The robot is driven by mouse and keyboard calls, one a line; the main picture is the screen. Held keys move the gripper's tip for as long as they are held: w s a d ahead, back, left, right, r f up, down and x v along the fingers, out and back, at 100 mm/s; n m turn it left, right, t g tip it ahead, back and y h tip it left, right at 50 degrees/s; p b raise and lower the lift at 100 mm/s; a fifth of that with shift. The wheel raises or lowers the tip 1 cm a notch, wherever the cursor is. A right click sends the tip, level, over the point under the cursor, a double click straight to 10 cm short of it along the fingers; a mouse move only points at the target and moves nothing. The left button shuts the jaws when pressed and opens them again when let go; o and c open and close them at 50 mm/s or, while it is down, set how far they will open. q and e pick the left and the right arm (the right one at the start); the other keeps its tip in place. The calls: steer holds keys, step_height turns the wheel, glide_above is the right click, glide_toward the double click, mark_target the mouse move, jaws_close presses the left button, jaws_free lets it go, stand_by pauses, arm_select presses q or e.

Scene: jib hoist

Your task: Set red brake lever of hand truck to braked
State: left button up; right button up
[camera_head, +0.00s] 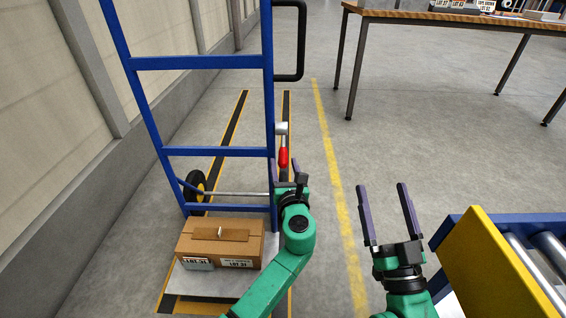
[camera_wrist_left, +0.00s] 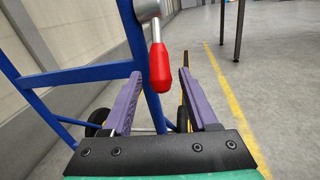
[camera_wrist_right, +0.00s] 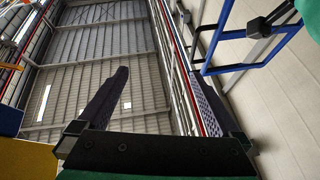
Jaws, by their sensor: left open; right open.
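The blue hand truck (camera_head: 217,152) stands upright at the left, with its wheel (camera_head: 196,186) behind the frame. Its red brake lever (camera_head: 283,157) hangs down from a grey pivot on the right upright. In the left wrist view the red grip (camera_wrist_left: 161,68) hangs straight down, ahead of and above the gap between my fingers. My left gripper (camera_head: 285,172) is open just below the lever; in its own view the fingers (camera_wrist_left: 158,100) stand either side with nothing between them. My right gripper (camera_head: 383,200) is open and empty, pointing up, well right of the truck.
A cardboard box (camera_head: 221,240) sits on the truck's toe plate (camera_head: 205,285). A roller conveyor with a yellow side panel (camera_head: 500,262) is at the lower right. A wooden-topped table (camera_head: 440,18) stands at the back right. The floor between is clear.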

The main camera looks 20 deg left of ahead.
arm_select(q)
steer(key=b+x, duration=0.1)
steer(key=x, duration=0.1)
steer(key=shift+w+a, duration=0.15)
steer(key=shift+w, duration=0.15)
jaws_close()
arm_select(e)
step_height(320, 180, up, 10)
steer(key=s+d+n+t+y, duration=0.1)
steer(key=t, duration=0.2)
steer(key=shift+s+d+y, duration=0.25)
steer(key=shift+s+y, duration=0.1)
steer(key=shift+y, duration=0.05)
